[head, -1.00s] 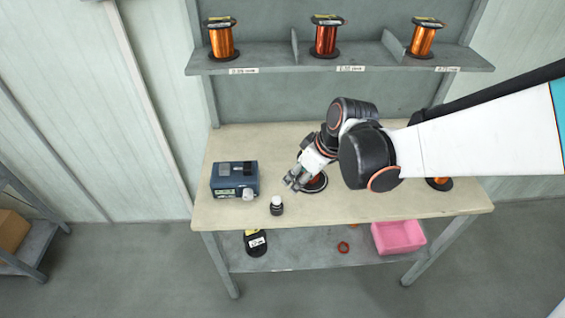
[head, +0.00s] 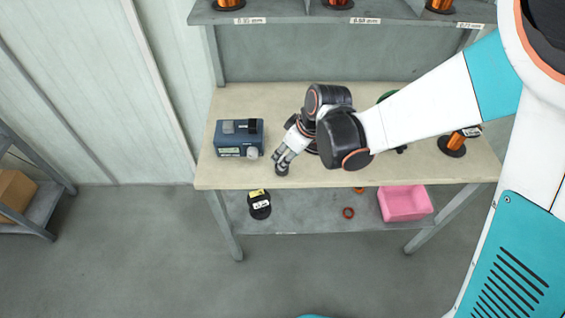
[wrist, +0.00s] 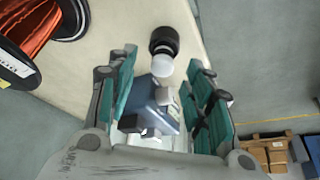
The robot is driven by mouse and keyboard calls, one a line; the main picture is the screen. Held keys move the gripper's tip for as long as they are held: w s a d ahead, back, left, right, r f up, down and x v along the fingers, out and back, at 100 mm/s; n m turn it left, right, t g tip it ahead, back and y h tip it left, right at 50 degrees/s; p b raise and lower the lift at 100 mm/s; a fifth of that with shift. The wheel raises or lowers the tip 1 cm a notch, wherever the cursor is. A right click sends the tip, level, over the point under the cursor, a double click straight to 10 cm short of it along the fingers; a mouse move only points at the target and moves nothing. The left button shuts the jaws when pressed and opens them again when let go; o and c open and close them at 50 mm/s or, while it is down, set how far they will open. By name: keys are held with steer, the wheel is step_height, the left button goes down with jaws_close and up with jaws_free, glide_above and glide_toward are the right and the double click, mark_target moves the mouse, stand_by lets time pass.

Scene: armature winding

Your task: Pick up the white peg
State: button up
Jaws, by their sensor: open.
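The white peg (wrist: 163,68) shows in the wrist view as a pale rounded piece at one end of a short black cylinder (wrist: 163,42). Both lie ahead of my gripper (wrist: 161,98), roughly in line with the gap between its teal-padded fingers. The fingers are apart and nothing is held between them. In the head view my gripper (head: 280,163) is low over the front part of the bench, right of the blue device (head: 238,138). There I cannot make out the peg apart from the fingers.
The blue device also shows beyond the fingers in the wrist view (wrist: 165,112). A copper-wire spool (wrist: 28,40) is close at upper left there. Another spool (head: 453,143) stands at the bench's right. A pink bin (head: 405,203) sits on the lower shelf. The bench's front left is clear.

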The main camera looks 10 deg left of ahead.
mark_target(283, 158)
steer(key=b+x, duration=0.1)
steer(key=x, duration=0.2)
steer(key=shift+a+f, duration=0.15)
steer(key=shift+f, duration=0.2)
steer(key=shift+s+r, duration=0.1)
steer(key=c, duration=1)
steer(key=shift+r, duration=0.15)
steer(key=shift+c, duration=0.2)
step_height(283, 158, up, 20)
steer(key=p, duration=1.3)
steer(key=shift+f, duration=0.2)
